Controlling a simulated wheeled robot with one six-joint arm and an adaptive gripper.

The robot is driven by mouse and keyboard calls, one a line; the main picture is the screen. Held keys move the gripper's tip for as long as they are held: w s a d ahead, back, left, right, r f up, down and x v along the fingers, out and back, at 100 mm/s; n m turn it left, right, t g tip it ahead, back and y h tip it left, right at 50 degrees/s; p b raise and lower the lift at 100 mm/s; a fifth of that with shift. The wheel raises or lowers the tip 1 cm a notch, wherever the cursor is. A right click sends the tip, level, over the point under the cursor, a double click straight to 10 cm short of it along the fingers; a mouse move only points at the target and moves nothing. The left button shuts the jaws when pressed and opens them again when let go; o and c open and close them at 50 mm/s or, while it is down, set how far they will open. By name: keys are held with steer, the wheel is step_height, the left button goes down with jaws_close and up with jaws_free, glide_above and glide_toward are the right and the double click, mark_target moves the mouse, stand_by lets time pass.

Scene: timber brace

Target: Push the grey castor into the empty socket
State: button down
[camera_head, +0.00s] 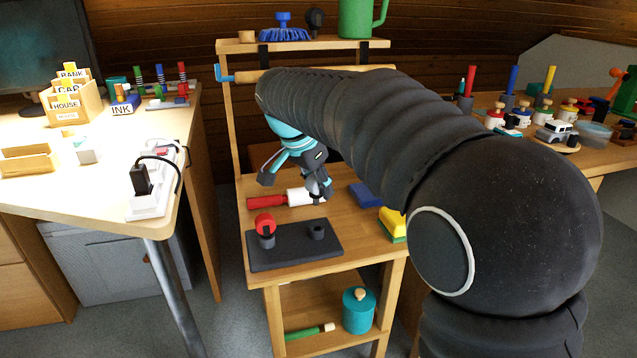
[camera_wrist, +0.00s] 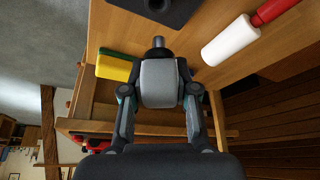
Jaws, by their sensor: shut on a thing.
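The grey castor (camera_wrist: 160,85) is between the two fingers of my gripper (camera_wrist: 160,98) in the wrist view, its short round stem pointing away from the wrist. In the head view my gripper (camera_head: 300,165) is above the small wooden table, behind the dark base plate (camera_head: 292,258); the castor is hard to make out there. The plate carries a red castor (camera_head: 265,222) standing in the left socket. The empty socket (camera_head: 317,231) is a short dark ring on the right. The castor is apart from this socket. Part of the plate (camera_wrist: 165,8) shows in the wrist view.
A red-handled white roller (camera_head: 295,198) lies behind the plate. A blue block (camera_head: 366,195) and a yellow-green sponge (camera_head: 393,223) lie to the right. A shelf (camera_head: 235,46) rises behind. A desk (camera_head: 110,185) stands left. The air above the plate is clear.

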mark_target(318, 203)
steer(key=shift+f+b, duration=1.7)
steer(key=shift+f, duration=0.9)
steer(key=shift+f+b, duration=0.85)
steer(key=shift+f, duration=0.55)
stand_by(0.7)
steer(key=shift+r, duration=0.15)
steer(key=shift+r+p, duration=0.9)
steer(key=shift+r, duration=0.15)
steer(key=shift+f+b, duration=0.4)
steer(key=shift+f, duration=0.3)
stand_by(1.4)
